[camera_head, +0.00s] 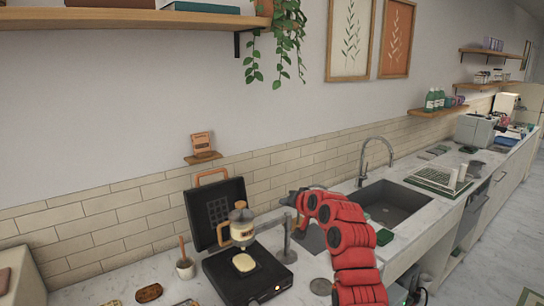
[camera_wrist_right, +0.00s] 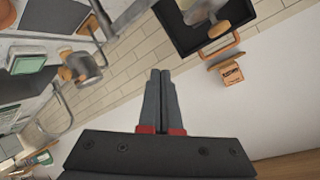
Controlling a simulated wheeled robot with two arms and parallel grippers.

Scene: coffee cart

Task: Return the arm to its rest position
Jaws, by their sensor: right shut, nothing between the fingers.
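My right arm (camera_head: 352,237), red and jointed, reaches in from the bottom over the counter, bent towards the left. My right gripper (camera_head: 287,200) is at its end, in the air between the open waffle iron and the sink. In the right wrist view the right gripper (camera_wrist_right: 160,75) shows its two dark fingers pressed together, with nothing held. My left gripper is not in view.
The black waffle iron (camera_head: 232,283) stands open with pale batter (camera_head: 244,263) on its plate; a dispenser (camera_head: 242,230) is above it. A sink (camera_head: 397,202) with a tall faucet (camera_head: 378,141) lies right. A small shelf (camera_head: 203,158) holds a brown box (camera_head: 201,143).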

